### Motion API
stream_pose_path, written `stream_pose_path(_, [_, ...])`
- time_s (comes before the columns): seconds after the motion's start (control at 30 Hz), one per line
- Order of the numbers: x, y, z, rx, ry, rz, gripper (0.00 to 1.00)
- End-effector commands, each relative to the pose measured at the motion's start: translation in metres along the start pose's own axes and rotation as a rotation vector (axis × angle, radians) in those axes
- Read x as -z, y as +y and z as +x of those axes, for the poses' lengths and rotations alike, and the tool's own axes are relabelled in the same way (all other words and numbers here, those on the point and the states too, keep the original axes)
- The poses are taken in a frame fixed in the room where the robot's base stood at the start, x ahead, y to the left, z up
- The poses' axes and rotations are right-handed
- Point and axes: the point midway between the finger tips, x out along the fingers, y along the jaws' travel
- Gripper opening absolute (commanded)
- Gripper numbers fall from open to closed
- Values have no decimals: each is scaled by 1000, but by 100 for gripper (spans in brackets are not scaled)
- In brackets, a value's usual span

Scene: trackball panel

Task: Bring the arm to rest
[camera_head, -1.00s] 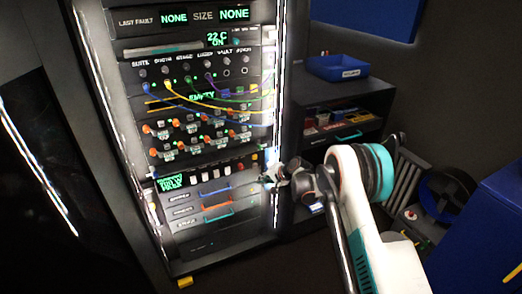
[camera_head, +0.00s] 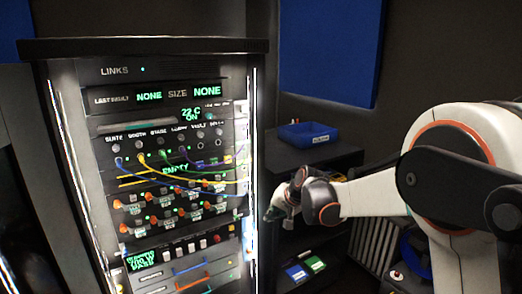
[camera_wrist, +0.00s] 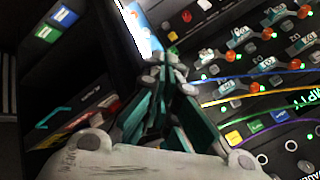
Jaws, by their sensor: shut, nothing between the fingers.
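My gripper (camera_head: 282,205) is in front of the right edge of the rack, near the shelf unit, in the head view. In the wrist view my gripper (camera_wrist: 172,75) shows its teal-lined fingers closed together with nothing between them. My white arm reaches in from the right side of the head view. The rack panel (camera_head: 110,100) stands left of my gripper, with lit green displays, knobs and patch cables. Whether the fingertips touch the rack edge cannot be told.
Blue, yellow and green cables (camera_head: 205,180) hang across the rack front. A dark shelf unit (camera_head: 330,157) with a blue bin (camera_head: 305,134) on top stands right of the rack. Small coloured boxes (camera_head: 305,268) lie on its lower shelf. A blue panel (camera_head: 330,45) hangs behind.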

Motion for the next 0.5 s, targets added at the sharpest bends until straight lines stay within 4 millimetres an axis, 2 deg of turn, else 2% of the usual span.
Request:
stream_pose_path(0.03, [-5, 2, -21, -14, 6, -14, 0])
stream_pose_path(0.2, [-22, 11, -82, -62, 25, -65, 0])
stream_pose_path(0.5, [-70, 36, -176, -150, 53, -154, 0])
